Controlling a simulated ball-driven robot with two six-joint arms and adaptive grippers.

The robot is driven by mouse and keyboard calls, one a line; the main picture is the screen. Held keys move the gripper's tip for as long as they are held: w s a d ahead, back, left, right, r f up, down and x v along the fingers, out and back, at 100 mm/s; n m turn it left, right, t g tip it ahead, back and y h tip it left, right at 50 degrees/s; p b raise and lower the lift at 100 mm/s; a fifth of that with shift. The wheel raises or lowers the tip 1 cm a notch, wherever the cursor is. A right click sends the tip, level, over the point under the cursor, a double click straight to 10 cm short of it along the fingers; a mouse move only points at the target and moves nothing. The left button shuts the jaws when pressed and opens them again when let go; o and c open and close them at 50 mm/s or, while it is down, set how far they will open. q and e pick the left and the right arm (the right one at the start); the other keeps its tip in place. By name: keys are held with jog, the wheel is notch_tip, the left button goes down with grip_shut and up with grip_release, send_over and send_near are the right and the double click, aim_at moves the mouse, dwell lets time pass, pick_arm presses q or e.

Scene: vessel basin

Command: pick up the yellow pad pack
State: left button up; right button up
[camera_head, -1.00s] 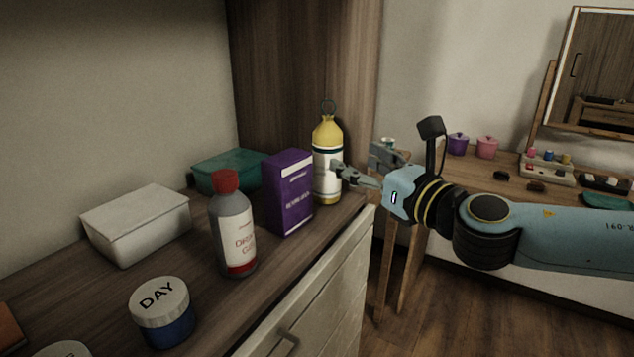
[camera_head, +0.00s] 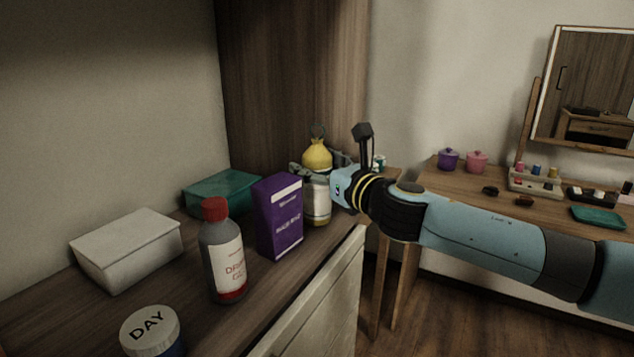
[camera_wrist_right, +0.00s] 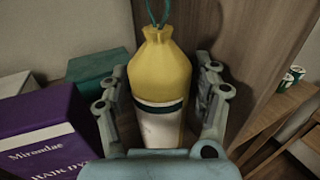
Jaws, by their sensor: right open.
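The yellow pad pack (camera_head: 317,156) stands upright on the wooden counter, with a yellow gathered top, a dark band and a white label. In the right wrist view the pack (camera_wrist_right: 160,78) stands between the two fingers of my right gripper (camera_wrist_right: 163,108). My right gripper (camera_head: 318,180) is open, with one finger on each side of the pack. I cannot tell whether either finger touches it. In the head view the gripper hides part of the pack's middle. My left gripper is not in view.
A purple box (camera_head: 279,217) stands close to the left of the pack. A teal box (camera_head: 222,193), a white box (camera_head: 127,247), a grey bottle with a red cap (camera_head: 222,252) and a DAY jar (camera_head: 150,331) share the counter. A wooden panel (camera_head: 290,80) rises behind.

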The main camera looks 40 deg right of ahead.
aim_at(322, 148)
jog(key=c, duration=1)
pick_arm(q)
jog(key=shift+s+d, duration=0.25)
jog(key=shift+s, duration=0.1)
pick_arm(e)
jog(key=shift+o, duration=0.2)
jog(key=shift+r, duration=0.45)
notch_tip(322, 148, up, 3)
jog(key=shift+s+r+p, duration=0.1)
jog(key=shift+p, duration=0.8)
jog(key=s, duration=0.2)
jog(key=s+b, duration=0.1)
jog(key=s, duration=0.1)
jog(key=s+a+f, duration=0.1)
jog(key=s, duration=0.1)
jog(key=shift+s, duration=0.1)
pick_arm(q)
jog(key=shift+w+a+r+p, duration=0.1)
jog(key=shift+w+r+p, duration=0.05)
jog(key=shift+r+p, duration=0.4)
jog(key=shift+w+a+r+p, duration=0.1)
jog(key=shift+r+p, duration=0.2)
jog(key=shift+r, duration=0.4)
pick_arm(e)
jog(key=s, duration=0.3)
jog(key=s+a, duration=0.1)
jog(key=s, duration=0.7)
jog(key=shift+s+a+r, duration=0.2)
jog(key=shift+s+a, duration=0.05)
jog(key=shift+a, duration=0.1)
